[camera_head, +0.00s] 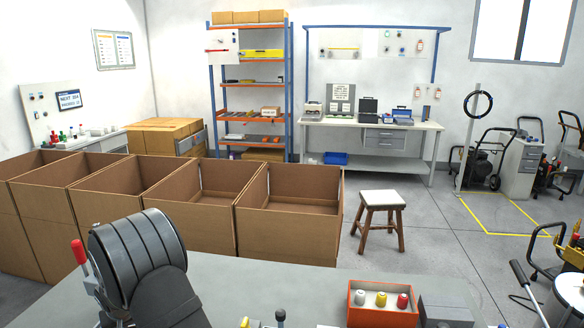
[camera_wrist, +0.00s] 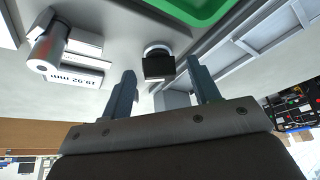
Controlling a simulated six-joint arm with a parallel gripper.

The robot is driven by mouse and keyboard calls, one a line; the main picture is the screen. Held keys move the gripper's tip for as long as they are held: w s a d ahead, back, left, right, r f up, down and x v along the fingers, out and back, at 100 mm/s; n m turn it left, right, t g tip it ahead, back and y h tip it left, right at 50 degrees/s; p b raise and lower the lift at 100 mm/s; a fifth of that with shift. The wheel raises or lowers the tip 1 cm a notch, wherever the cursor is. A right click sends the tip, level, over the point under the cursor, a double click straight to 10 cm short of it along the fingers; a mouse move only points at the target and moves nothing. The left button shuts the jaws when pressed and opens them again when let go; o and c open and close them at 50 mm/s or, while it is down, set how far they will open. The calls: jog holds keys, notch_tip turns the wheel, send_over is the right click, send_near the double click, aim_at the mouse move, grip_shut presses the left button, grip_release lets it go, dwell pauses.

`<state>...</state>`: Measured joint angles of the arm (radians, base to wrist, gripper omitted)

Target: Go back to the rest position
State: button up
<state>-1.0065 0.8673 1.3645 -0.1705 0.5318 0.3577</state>
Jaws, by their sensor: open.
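My gripper (camera_wrist: 160,66) shows in the wrist view with its two dark fingers apart. Nothing is seen held between them. A small black block with a round, light-rimmed top (camera_wrist: 158,64) appears between the fingertips in the picture, and looks to be beyond them. A grey device with a display in mm (camera_wrist: 72,72) is at the left of that view, its reading upside down. The head view does not show the gripper's fingers.
In the head view, a grey bench (camera_head: 270,285) carries an orange box (camera_head: 384,314) with coloured knobs and a red-handled lever (camera_head: 80,252). Open cardboard bins (camera_head: 290,235) stand behind it, with a stool (camera_head: 382,198) at right. A green tray (camera_wrist: 205,10) tops the wrist view.

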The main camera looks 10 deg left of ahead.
jog(key=shift+w+d+n+g+y, duration=0.1)
jog(key=shift+n+g+y, duration=0.25)
jog(key=shift+n, duration=0.85)
jog(key=shift+n+g+y, duration=0.15)
jog(key=shift+n+g, duration=0.3)
jog(key=shift+n, duration=0.75)
jog(key=shift+w+n+g, duration=0.1)
jog(key=shift+n+g, duration=0.7)
jog(key=shift+n, duration=1.2)
jog(key=o, duration=1)
jog(key=shift+c, duration=0.2)
jog(key=s+d+r+t+h, duration=0.1)
jog(key=d+r+t, duration=0.15)
jog(key=r, duration=1.25)
jog(key=s+d+r+t+h, duration=0.15)
jog(key=d+r, duration=0.25)
jog(key=r, duration=1.1)
jog(key=x, duration=1)
jog(key=shift+a+n, duration=0.3)
